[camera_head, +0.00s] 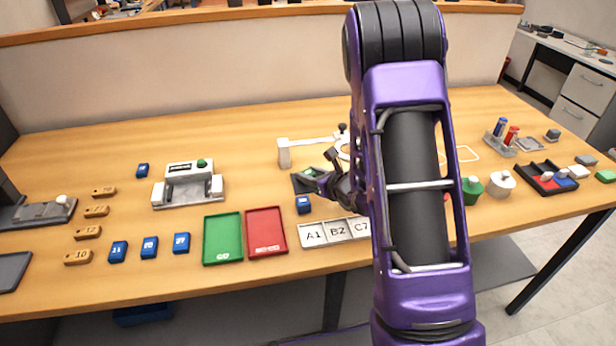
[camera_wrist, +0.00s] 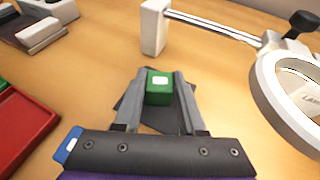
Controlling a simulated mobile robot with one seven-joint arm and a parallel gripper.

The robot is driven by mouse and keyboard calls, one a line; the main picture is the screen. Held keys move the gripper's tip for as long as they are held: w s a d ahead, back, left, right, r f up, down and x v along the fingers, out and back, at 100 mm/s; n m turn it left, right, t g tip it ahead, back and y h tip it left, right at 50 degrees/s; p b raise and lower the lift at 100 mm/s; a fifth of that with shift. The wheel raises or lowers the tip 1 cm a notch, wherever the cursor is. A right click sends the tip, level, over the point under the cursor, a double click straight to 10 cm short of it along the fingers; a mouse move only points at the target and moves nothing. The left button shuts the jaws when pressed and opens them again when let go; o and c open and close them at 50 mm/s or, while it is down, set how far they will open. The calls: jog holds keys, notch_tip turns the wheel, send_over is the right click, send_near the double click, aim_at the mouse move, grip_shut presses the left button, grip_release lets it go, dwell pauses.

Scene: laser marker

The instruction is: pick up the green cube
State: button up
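The green cube (camera_wrist: 158,92), with a white label on top, lies between the two fingers of my gripper (camera_wrist: 160,78) in the wrist view. A dark mat (camera_wrist: 128,100) shows beneath the cube and around the fingers. The fingers stand apart, one on each side of the cube; whether either touches it is hard to tell. In the head view my gripper (camera_head: 318,181) is low over the dark mat (camera_head: 299,185), and only a little green of the cube (camera_head: 309,172) shows beside it. My arm hides much of that area.
A white stand with a ring magnifier (camera_wrist: 262,80) is close on the right. A blue block (camera_head: 303,205) sits just in front of the mat. Green (camera_head: 222,238) and red (camera_head: 266,231) trays and a labelled A1-B2-C7 holder (camera_head: 318,236) lie nearer the front edge.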

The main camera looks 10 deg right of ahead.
grip_shut()
